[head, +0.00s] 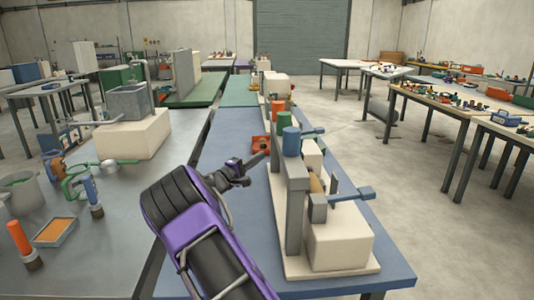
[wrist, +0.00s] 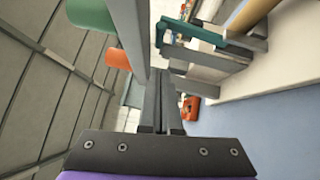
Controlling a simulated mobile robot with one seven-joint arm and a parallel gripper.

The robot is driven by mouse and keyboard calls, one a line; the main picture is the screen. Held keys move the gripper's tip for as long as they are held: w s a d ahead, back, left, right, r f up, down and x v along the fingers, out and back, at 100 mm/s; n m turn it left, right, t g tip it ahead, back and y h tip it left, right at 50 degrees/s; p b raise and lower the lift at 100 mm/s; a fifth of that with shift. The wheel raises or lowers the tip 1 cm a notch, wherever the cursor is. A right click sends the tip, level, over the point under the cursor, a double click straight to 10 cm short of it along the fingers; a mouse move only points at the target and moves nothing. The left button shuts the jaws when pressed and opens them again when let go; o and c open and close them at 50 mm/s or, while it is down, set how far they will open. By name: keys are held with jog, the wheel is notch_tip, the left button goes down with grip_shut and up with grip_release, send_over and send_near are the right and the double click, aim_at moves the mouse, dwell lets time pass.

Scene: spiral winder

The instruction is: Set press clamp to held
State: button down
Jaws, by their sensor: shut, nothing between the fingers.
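A press-like fixture stands at the front of the blue bench in the head view. It has a cream block base (head: 335,243), a grey upright (head: 295,205) and a blue cylinder (head: 291,142) on top. A blue-ended lever (head: 352,194) sticks out to its right; I cannot tell which part is the clamp. My gripper (head: 262,152) is left of the upright, level with its upper part, shut and empty. In the wrist view my shut fingers (wrist: 166,110) point past a grey post (wrist: 130,35). A teal bar (wrist: 205,35) lies beyond, apart from the fingertips.
More fixtures with an orange cylinder (head: 278,108) stand behind in a row. An orange-red part (head: 260,142) lies on the blue bench (head: 225,145). A grey bench (head: 100,240) at left carries tools and a cream block (head: 132,135).

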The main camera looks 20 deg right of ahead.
jog(key=shift+s+a+f, duration=0.1)
jog(key=shift+s+a, duration=0.15)
jog(key=shift+a, duration=0.2)
jog(key=shift+w+a+f+n+t+h+p, duration=0.2)
jog(key=shift+a+f+n+p, duration=0.1)
jog(key=shift+a+f+p, duration=0.15)
jog(key=shift+w+a+f+n+t+h+p, duration=0.1)
jog(key=shift+w+a+f+n+t+p, duration=0.1)
jog(key=shift+f+n+p, duration=0.25)
jog(key=s+d+x, duration=0.1)
jog(key=s+x, duration=0.1)
jog(key=x, duration=1.1)
jog(key=shift+s+r, duration=0.3)
jog(key=shift+d, duration=0.1)
